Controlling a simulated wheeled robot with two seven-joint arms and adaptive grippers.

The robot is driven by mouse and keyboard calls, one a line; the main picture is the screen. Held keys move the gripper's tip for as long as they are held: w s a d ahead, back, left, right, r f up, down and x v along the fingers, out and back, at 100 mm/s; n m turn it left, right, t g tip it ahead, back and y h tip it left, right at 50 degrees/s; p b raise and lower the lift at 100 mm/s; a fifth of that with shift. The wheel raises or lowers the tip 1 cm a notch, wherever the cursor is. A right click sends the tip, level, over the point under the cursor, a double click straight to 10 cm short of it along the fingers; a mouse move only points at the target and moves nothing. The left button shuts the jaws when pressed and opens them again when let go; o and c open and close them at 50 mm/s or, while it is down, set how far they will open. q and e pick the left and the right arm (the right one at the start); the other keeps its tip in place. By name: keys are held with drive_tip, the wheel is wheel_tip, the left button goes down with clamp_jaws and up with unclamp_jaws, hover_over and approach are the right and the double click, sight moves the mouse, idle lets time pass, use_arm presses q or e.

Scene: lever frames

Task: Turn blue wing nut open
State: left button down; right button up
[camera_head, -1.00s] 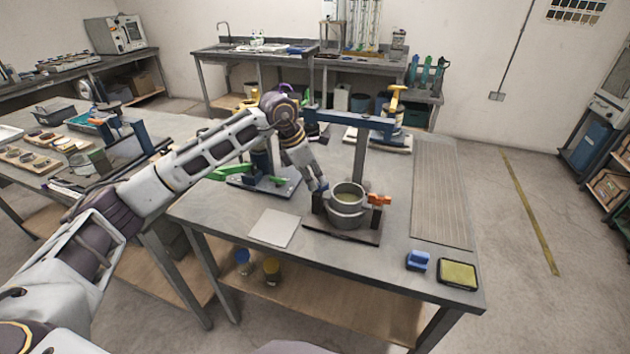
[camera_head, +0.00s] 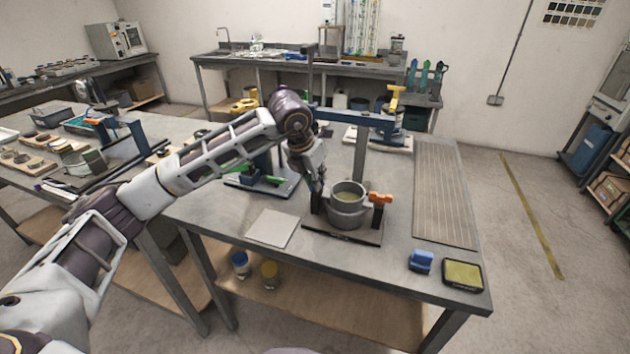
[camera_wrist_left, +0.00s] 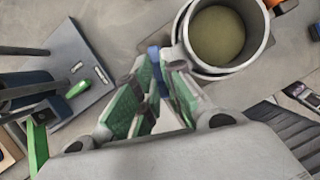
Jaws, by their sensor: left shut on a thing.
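A grey metal pot (camera_head: 348,205) with yellowish contents stands on a dark base plate (camera_head: 343,236). The pot also shows in the left wrist view (camera_wrist_left: 223,35). An orange wing nut (camera_head: 380,198) is on the pot's right side. The blue wing nut (camera_wrist_left: 153,54) is at the pot's left side, mostly hidden by the fingers in the left wrist view. My left gripper (camera_head: 317,186) reaches down beside the pot. Its green-padded fingers (camera_wrist_left: 160,77) are shut on the blue wing nut at their tips. My right gripper is not in view.
A flat grey plate (camera_head: 273,228) lies left of the pot. A stand with a green lever (camera_head: 262,177) is behind it. A blue block (camera_head: 421,261) and a yellow-topped pad (camera_head: 462,274) lie at the front right. The ribbed mat (camera_head: 444,195) is clear.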

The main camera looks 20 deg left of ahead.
use_arm(q)
drive_tip(key=shift+d+n+y, duration=0.1)
drive_tip(key=shift+n+y, duration=0.2)
drive_tip(key=shift+n, duration=0.4)
drive_tip(key=shift+n+y+b, duration=0.3)
drive_tip(key=shift+n+b, duration=0.25)
drive_tip(key=shift+n, duration=0.65)
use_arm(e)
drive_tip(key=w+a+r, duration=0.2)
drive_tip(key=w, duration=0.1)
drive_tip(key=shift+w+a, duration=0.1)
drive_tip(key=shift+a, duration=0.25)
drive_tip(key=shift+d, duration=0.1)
